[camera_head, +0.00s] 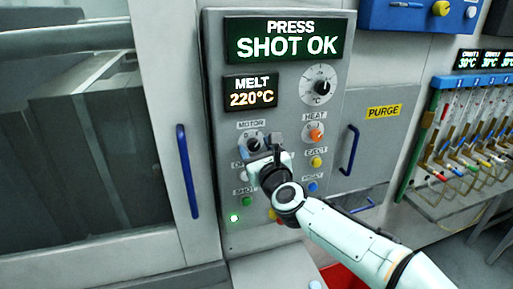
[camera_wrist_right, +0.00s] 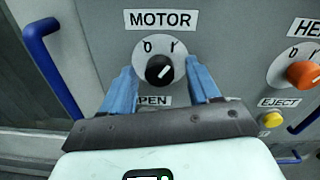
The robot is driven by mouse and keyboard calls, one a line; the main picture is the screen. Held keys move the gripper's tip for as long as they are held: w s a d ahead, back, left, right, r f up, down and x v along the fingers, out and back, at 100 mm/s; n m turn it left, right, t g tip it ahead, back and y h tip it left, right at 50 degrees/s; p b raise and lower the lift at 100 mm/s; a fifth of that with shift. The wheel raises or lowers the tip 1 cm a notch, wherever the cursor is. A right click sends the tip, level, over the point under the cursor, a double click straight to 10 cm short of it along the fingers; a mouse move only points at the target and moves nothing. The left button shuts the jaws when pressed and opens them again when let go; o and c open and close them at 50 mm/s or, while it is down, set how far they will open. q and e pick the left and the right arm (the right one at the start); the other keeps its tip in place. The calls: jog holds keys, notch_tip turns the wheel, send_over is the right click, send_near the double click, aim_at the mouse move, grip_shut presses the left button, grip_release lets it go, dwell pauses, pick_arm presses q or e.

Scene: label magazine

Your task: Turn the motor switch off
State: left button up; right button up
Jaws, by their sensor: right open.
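The motor switch (camera_wrist_right: 159,70) is a round black knob on a light dial under the MOTOR label. Its white pointer line leans up and to the right, toward the I mark; the 0 mark is at the upper left. In the head view the switch (camera_head: 253,143) is partly visible beside my right gripper (camera_head: 262,147). In the wrist view my right gripper's two blue fingers stand open on either side of the knob, with a visible gap on each side. I cannot tell how far the tips are from the panel. My left gripper is not in view.
An orange HEAT knob (camera_head: 316,134), a yellow EJECT button (camera_head: 316,162) and a blue button (camera_head: 313,187) sit close on the right. A green button (camera_head: 247,201) lies below. Blue handles (camera_head: 187,172) stick out on both sides. The press display (camera_head: 287,40) reads SHOT OK.

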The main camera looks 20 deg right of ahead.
jog(key=c, duration=1)
jog(key=shift+c, duration=0.2)
jog(key=shift+n, duration=0.3)
jog(key=n, duration=0.2)
jog(key=shift+r+n, duration=0.1)
jog(key=shift+n, duration=0.3)
jog(key=n+p, duration=0.1)
jog(key=n, duration=0.2)
jog(key=n+p, duration=0.1)
jog(key=n, duration=0.3)
jog(key=shift+n, duration=0.4)
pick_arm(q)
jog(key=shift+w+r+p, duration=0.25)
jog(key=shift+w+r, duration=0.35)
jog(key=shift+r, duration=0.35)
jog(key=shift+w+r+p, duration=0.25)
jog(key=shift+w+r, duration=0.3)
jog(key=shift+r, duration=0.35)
pick_arm(e)
jog(key=shift+n, duration=1.2)
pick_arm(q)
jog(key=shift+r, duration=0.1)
pick_arm(e)
jog(key=shift+n, duration=0.3)
